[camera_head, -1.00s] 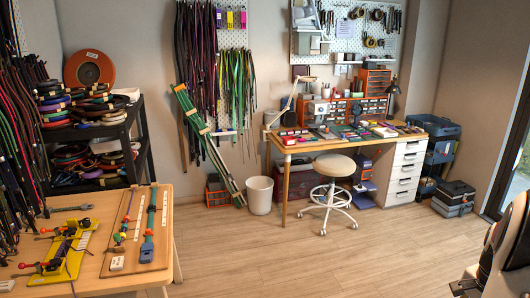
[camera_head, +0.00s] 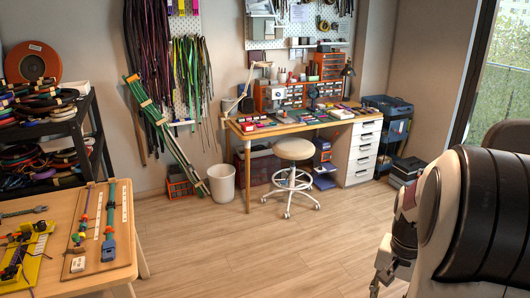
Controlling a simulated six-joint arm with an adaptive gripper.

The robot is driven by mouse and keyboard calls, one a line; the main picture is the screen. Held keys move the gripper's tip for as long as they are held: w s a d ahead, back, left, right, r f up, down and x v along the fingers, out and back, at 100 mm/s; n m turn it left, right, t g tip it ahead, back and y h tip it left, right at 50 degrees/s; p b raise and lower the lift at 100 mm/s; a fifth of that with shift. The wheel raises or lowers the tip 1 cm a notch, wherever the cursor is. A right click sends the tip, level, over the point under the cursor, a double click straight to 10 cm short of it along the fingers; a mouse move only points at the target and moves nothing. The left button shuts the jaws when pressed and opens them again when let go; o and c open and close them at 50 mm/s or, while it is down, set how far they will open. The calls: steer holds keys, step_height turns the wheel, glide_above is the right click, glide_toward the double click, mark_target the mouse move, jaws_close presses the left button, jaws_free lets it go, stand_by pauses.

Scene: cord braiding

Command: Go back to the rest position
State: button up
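My arm fills the lower right of the head view, with white and black links. My gripper (camera_head: 377,284) hangs at the arm's lower end, near the bottom edge of the picture. It is small and partly cut off, so I cannot tell whether it is open or shut. It is over the floor, well apart from the tables. On the wooden table at the lower left lies a board (camera_head: 100,228) with cords and a blue clip (camera_head: 108,246). A yellow jig (camera_head: 24,255) sits to its left.
The wooden table (camera_head: 122,277) stands at the lower left. A workbench (camera_head: 262,131) with tools is at the back, with a stool (camera_head: 294,150) before it and a white bin (camera_head: 221,182) to its left. The floor (camera_head: 250,245) in the middle is clear.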

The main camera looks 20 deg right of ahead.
steer(key=s+a+r+n+t, duration=0.1)
steer(key=a+r+n+t, duration=0.1)
steer(key=a, duration=0.7)
steer(key=s+a+r+n+t, duration=0.1)
steer(key=a+r+n, duration=0.4)
steer(key=a, duration=0.5)
steer(key=s+a+r+n+t, duration=0.2)
steer(key=s+a+r+n, duration=0.1)
steer(key=a, duration=0.6)
step_height(320, 180, up, 3)
steer(key=shift+a+f+n+t, duration=0.15)
steer(key=shift+a+n+t, duration=0.2)
steer(key=shift+n, duration=0.35)
